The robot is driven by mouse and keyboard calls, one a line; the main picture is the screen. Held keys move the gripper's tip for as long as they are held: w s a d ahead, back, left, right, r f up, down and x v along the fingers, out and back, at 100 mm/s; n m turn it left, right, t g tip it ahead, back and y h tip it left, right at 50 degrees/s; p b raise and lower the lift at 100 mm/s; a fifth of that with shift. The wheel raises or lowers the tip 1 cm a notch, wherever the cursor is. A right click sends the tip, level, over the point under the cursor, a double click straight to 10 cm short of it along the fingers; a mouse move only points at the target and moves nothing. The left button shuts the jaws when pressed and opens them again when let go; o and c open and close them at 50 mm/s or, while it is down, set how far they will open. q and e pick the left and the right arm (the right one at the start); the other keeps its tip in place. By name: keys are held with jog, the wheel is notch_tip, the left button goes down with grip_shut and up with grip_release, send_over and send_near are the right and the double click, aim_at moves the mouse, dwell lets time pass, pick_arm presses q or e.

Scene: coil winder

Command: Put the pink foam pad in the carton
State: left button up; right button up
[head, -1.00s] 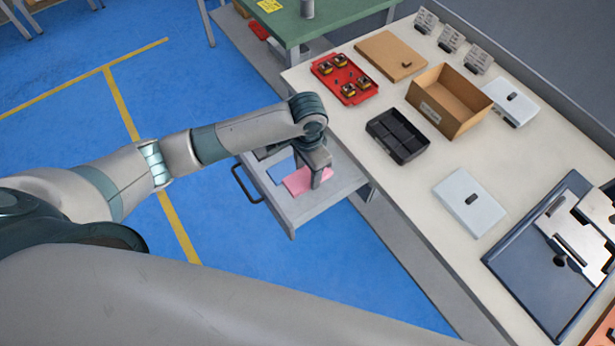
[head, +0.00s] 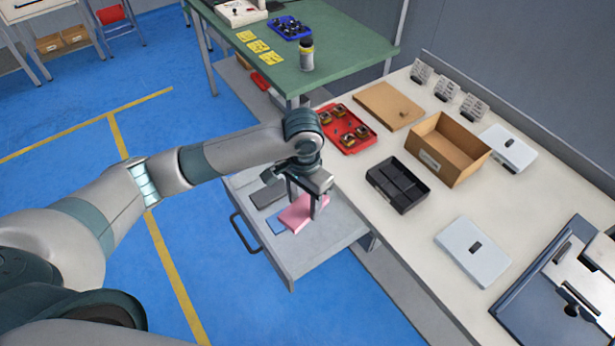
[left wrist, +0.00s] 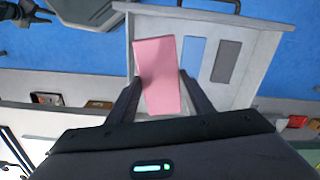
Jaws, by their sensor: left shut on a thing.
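The pink foam pad (head: 302,212) is held in my left gripper (head: 305,203), just above the open drawer. In the left wrist view the pink pad (left wrist: 158,75) sits between the two fingers of the left gripper (left wrist: 160,97), which are shut on it. The open carton (head: 447,150) stands on the white bench, to the right of and beyond the gripper. A white label shows on its near side, and the part of its inside that I see looks empty.
The open grey drawer (head: 318,244) holds a blue pad (head: 276,225) and a dark grey pad (head: 268,193). A black divided tray (head: 397,184), a red tray (head: 343,129) and a flat brown board (head: 388,106) lie near the carton. A white lidded box (head: 473,251) lies nearer.

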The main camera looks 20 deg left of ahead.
aim_at(296, 208)
pick_arm(q)
jog(key=r, duration=0.2)
jog(key=a+r+n, duration=0.1)
jog(key=r, duration=0.1)
jog(key=s+r+n+b, duration=0.1)
jog(key=r, duration=0.1)
jog(key=shift+a, duration=0.3)
jog(key=s+a+r+n+b, duration=0.1)
jog(key=s+a+r+n, duration=0.2)
jog(key=r, duration=0.4)
jog(key=shift+s+a+r, duration=0.15)
jog(key=shift+s, duration=0.45)
pick_arm(e)
notch_tip(296, 208, down, 3)
jog(key=shift+r, duration=0.2)
pick_arm(q)
jog(key=shift+w, duration=0.1)
pick_arm(e)
jog(key=shift+w, duration=0.1)
